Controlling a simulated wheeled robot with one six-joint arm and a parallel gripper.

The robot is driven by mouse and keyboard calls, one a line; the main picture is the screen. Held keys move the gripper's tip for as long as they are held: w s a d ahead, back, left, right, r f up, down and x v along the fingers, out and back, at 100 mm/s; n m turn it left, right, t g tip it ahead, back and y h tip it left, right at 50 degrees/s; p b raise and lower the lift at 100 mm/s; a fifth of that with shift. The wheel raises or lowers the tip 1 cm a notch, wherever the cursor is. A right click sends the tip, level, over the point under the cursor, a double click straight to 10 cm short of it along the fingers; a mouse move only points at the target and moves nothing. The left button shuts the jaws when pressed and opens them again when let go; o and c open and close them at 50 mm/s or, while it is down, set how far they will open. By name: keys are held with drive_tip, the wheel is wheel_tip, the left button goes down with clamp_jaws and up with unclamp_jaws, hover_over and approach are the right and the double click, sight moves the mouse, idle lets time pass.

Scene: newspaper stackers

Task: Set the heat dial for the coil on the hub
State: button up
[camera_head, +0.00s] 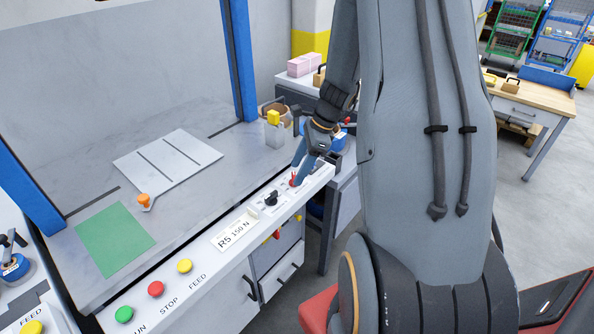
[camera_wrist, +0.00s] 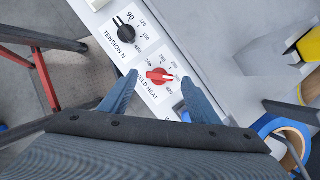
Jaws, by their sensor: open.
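The heat dial is a red knob (camera_wrist: 160,76) on the white panel, with a partly covered label ending in "HEAT" and numbers around it. Its pale pointer mark seems to face right in the wrist view; the exact setting is too small to read. My gripper (camera_wrist: 158,80) is open, its two blue-grey fingers to either side of the knob in the picture, and I cannot tell whether they touch it. In the head view, my gripper (camera_head: 299,176) is low over the panel's far end, partly hiding the red knob (camera_head: 292,181). A blue-rimmed coil (camera_wrist: 285,132) is right of the panel.
A black tension dial (camera_wrist: 125,32) sits beside the heat dial. A card (camera_head: 234,232) reads "R5 150 N". Green (camera_head: 124,314), red (camera_head: 156,289) and yellow (camera_head: 185,265) buttons line the panel. A yellow-topped block (camera_head: 274,127) stands behind my gripper.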

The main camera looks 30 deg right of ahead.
drive_tip(key=shift+x, duration=1)
drive_tip(key=c, duration=1.1)
drive_tip(key=shift+o, duration=0.2)
